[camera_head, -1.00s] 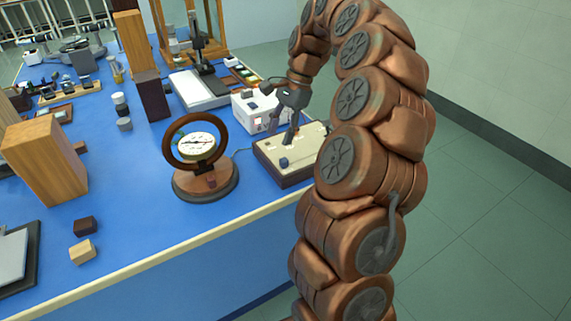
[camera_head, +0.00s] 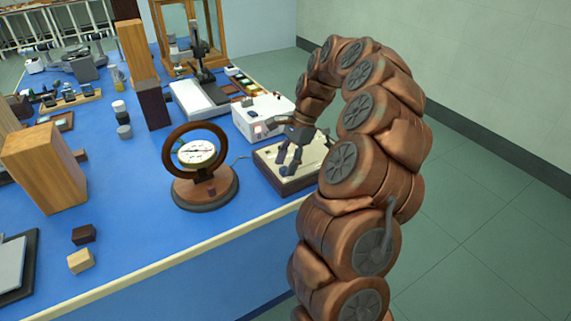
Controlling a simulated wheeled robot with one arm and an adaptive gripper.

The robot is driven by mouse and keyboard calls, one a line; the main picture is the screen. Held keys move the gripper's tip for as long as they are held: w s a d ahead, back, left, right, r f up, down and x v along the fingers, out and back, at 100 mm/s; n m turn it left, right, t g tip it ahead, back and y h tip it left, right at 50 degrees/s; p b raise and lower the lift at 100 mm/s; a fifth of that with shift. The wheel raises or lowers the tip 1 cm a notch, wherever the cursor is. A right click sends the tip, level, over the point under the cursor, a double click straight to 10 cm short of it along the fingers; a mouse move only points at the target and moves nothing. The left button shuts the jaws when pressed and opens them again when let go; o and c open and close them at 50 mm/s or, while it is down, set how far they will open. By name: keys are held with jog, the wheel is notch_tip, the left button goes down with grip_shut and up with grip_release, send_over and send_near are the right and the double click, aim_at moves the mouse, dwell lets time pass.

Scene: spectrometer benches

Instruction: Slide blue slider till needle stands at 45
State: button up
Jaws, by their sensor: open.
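The slider board (camera_head: 272,177), cream-topped with a dark base, lies near the right edge of the blue bench. My gripper (camera_head: 289,163) is open and points down low over the board. Its dark fingers are at the blue slider's place, and the dark blue slider knob (camera_head: 286,171) can barely be told from the fingertips. Whether they touch it I cannot tell. The round needle dial (camera_head: 197,153) has a white face inside a brown ring on a round wooden base, left of the board. Its needle reading is too small to make out.
A white box (camera_head: 262,115) with a red light stands just behind the board. A tall wooden block (camera_head: 45,170) and small cubes (camera_head: 82,260) are at the left. The bench front between cubes and dial is clear.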

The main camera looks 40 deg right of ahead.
jog(key=shift+a+f, duration=0.2)
jog(key=shift+f, duration=0.3)
jog(key=shift+c, duration=0.2)
grip_shut()
dwell(0.3)
